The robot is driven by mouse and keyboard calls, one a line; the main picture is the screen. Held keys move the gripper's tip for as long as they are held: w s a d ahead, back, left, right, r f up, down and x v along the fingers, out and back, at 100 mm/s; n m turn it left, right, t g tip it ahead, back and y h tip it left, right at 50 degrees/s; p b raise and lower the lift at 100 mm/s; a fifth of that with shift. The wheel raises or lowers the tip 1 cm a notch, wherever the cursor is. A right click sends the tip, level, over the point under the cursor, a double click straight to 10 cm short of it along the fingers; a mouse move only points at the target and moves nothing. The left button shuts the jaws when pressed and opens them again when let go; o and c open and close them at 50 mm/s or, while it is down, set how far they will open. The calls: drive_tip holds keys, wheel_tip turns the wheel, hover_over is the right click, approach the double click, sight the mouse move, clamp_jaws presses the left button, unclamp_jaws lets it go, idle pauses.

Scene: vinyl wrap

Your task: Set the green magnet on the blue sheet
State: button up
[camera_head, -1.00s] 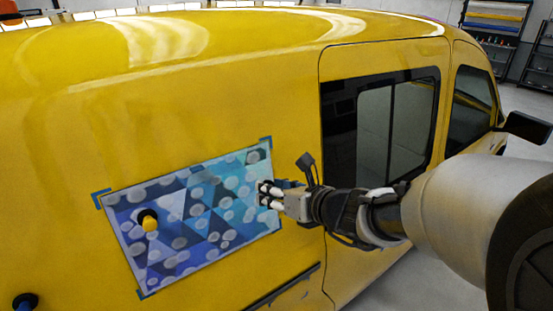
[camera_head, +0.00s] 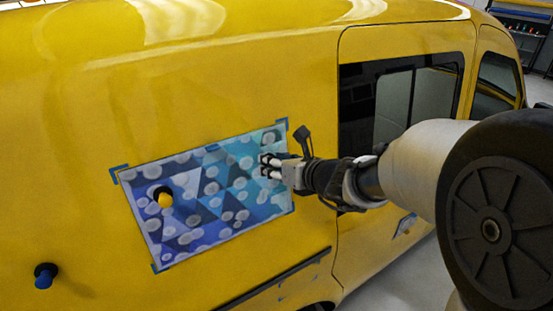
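The blue sheet (camera_head: 225,215), patterned with triangles and pale round spots, lies flat on the side of the yellow van, with blue tape at its corners. A yellow-ended magnet (camera_head: 165,200) with a dark base sits on its left part. My gripper (camera_head: 268,166) is in front of the sheet's upper right edge, pointing left. Its pale fingers have dark tips; whether they hold anything is too small to tell. Contact with the sheet cannot be told. I see no green magnet in this view.
A blue magnet (camera_head: 45,275) is on the yellow van panel (camera_head: 70,130) at lower left. The dark van window (camera_head: 405,100) is right of the sheet. A dark trim strip (camera_head: 275,280) runs below it.

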drive_tip(key=shift+b+x, duration=0.3)
drive_tip(key=shift+x, duration=0.5)
idle(0.6)
drive_tip(key=shift+r, duration=0.15)
drive_tip(key=o, duration=1.2)
drive_tip(key=shift+o, duration=0.2)
